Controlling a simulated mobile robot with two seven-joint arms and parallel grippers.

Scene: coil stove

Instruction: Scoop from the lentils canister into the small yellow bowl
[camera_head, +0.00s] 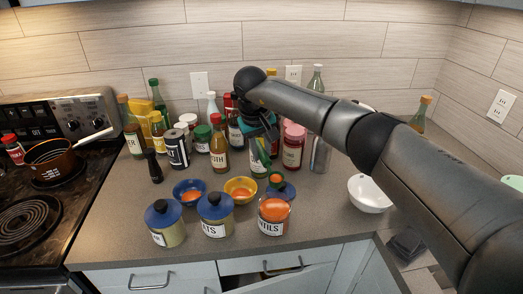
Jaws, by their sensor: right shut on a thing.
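The lentils canister (274,227) stands open at the front of the counter, its label partly reading "NTILS", with orange contents near its rim. The small yellow bowl (241,197) is behind and left of it and has some orange contents. My right gripper (263,140) reaches in from the right and is shut on a scoop (276,179). The scoop's cup hangs below the gripper, holds something orange, and appears behind the canister, right of the yellow bowl. The fingertips are hard to make out against the bottles. My left gripper is not in view.
A blue lid (288,193) lies behind the canister. A blue bowl (189,197) with orange contents and two blue-lidded canisters (214,228) (165,237) stand to the left. Several bottles and jars crowd the back. A white bowl (368,196) is to the right; the stove (30,215) is far left.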

